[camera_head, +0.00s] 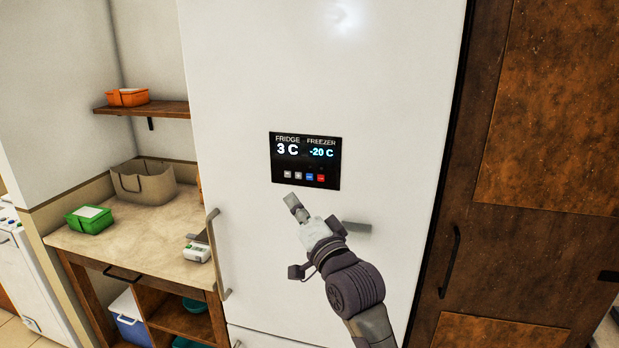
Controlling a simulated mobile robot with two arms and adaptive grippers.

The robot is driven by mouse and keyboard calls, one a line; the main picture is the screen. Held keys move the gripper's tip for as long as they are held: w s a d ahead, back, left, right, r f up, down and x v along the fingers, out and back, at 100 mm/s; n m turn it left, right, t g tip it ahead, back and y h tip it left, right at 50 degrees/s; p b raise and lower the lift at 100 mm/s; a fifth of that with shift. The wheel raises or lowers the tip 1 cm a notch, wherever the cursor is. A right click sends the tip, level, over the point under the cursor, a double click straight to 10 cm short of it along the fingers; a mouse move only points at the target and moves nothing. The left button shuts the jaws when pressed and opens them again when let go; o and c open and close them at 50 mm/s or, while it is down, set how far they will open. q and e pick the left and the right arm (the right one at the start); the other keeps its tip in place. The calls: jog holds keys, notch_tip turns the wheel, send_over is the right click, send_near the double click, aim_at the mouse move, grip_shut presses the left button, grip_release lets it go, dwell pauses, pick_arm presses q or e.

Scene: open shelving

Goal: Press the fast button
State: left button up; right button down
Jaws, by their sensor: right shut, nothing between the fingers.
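A black control panel (306,161) is set in the white fridge door (400,90). It reads "FRIDGE 3 C" and "FREEZER -20 C". A row of small buttons runs along its lower part: two pale ones at the left, a blue one (309,177) and a red one (321,178) at the right. The button labels are too small to read. My right gripper (290,199) is shut and empty, just below the panel's lower edge in the picture, pointing up and left towards the pale buttons. I cannot tell its distance from the door. My left gripper is not in view.
A vertical fridge handle (216,255) stands out at the door's left edge. Left of it, a counter (135,240) holds a beige basket (145,184), a green box (89,219) and a small white device (197,251). A brown wooden cabinet (545,110) is at the right.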

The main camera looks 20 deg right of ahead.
aim_at(301, 174)
jog(key=shift+w+d+b, duration=0.45)
jog(key=shift+w+d, duration=0.4)
jog(key=shift+w, duration=0.4)
jog(key=shift+w+d+b, duration=0.45)
jog(key=shift+w+d, duration=0.35)
jog(key=shift+w, duration=0.4)
jog(key=shift+w+d+b, duration=0.45)
jog(key=shift+w+d, duration=0.4)
jog(key=shift+w, duration=0.4)
jog(key=shift+w, duration=0.1)
jog(key=shift+w+d, duration=0.25)
jog(key=shift+w+d, duration=0.2)
jog(key=shift+w, duration=0.1)
jog(key=shift+s, duration=0.1)
jog(key=shift+s+a+p, duration=0.45)
jog(key=shift+s+p, duration=0.15)
jog(key=shift+p, duration=0.05)
